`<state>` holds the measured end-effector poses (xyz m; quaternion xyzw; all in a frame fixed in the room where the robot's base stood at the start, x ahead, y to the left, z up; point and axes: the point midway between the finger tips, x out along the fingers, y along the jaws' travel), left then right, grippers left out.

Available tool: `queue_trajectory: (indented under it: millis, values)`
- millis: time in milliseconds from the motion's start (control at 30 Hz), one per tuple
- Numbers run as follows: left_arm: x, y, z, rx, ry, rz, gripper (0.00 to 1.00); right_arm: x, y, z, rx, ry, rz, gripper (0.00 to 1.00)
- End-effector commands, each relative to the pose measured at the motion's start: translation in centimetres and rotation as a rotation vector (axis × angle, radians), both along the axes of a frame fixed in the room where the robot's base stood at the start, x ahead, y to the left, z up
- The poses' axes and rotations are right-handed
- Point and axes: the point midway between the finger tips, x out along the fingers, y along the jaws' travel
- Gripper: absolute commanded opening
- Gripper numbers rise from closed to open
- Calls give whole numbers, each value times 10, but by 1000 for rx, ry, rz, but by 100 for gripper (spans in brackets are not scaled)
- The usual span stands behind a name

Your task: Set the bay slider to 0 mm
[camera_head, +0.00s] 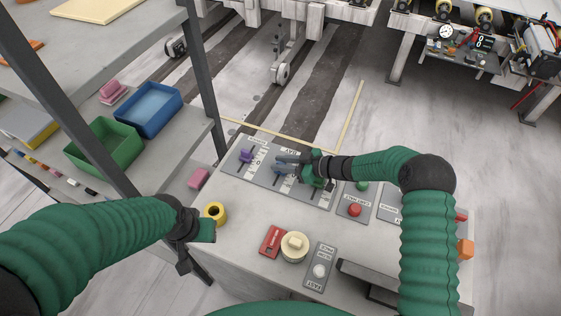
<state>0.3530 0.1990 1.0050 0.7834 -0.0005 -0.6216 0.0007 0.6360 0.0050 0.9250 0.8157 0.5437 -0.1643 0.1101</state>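A grey slider panel (262,178) with scale marks lies at the back left of the stone slab. A purple knob (246,156) sits on its left slider, and a blue knob (284,168) sits on the slider beside it, under a label that seems to read BAY. My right gripper (284,160) reaches in from the right, with its fingers over or beside the blue knob. I cannot tell whether they touch it. The scale reading is too small to make out. My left gripper (190,250) hangs at the slab's left edge, away from the sliders; its fingers are mostly hidden.
The slab also holds a yellow ring (215,211), a red block (271,241), a cream round knob (294,247), a panel with a white button (319,270) and a red button (354,210). A shelf with green (104,147) and blue (150,107) bins stands left.

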Motion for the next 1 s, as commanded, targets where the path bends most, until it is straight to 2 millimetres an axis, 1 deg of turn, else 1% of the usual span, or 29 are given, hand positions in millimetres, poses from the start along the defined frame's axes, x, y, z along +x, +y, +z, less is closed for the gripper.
queue_trajectory:
  millis: [33,67,333,467,567,667,700,767,800,900,1000]
  values:
    - [0,0,0,0,0,0,36,0,1,0,1,0,1,32]
    - [0,0,0,0,0,0,36,0,1,0,1,0,1,35]
    - [0,0,0,0,0,0,36,0,1,1,3,0,2,35]
    - [0,0,-1,0,0,0,36,-3,-8,5,2,-1,0,35]
    - [0,0,-4,0,0,0,36,-10,-27,13,1,-1,-2,35]
    - [0,0,-7,0,0,0,36,-20,-52,23,2,-1,-3,35]
    - [0,0,-8,0,0,0,36,-24,-63,28,2,-1,-3,35]
    - [0,0,-9,0,0,0,36,-31,-78,34,2,-1,-2,35]
    - [0,0,-10,0,0,0,36,-35,-89,39,0,-2,-4,35]
    - [0,0,-12,0,0,0,36,-44,-112,49,2,-1,-2,35]
    - [0,0,-13,0,0,0,36,-52,-129,56,2,0,-1,35]
